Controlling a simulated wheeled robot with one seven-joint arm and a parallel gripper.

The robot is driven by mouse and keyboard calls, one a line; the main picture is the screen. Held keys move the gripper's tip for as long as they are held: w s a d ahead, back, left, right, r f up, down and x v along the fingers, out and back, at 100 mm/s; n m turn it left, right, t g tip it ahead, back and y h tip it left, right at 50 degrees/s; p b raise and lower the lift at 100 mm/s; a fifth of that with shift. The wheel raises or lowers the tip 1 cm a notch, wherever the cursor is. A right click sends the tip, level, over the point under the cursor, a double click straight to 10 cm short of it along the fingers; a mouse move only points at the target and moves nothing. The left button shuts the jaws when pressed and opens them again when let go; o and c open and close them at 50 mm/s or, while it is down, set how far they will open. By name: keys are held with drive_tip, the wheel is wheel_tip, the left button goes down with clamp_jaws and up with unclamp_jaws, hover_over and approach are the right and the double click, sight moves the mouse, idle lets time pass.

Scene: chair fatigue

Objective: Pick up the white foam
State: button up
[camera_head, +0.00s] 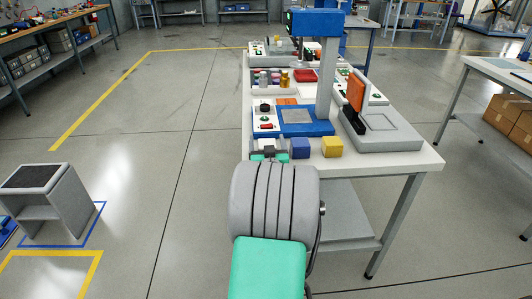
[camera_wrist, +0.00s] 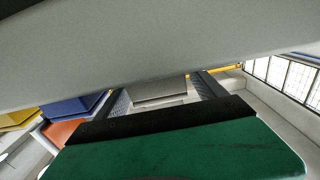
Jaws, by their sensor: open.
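A pale block that looks like the white foam (camera_wrist: 160,92) shows in the wrist view between the two dark fingers of my gripper (camera_wrist: 163,90). The fingers are open, with one on each side of it, and I cannot tell whether either touches it. In the head view my gripper (camera_head: 269,150) is at the near left edge of the white table (camera_head: 412,160), largely hidden by my arm. The foam is not clear in that view. A blue foam block (camera_head: 300,148) stands just right of my gripper, with a yellow foam block (camera_head: 332,147) beyond it.
Behind the blocks stands a blue-based press (camera_head: 307,129) with a tall grey column. A grey device with an orange part (camera_head: 356,90) is at the right. A small dark-topped stool (camera_head: 40,203) stands on the floor at left.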

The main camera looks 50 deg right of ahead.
drive_tip(key=shift+x, duration=1)
drive_tip(key=c, duration=1.4)
drive_tip(key=shift+c, duration=0.2)
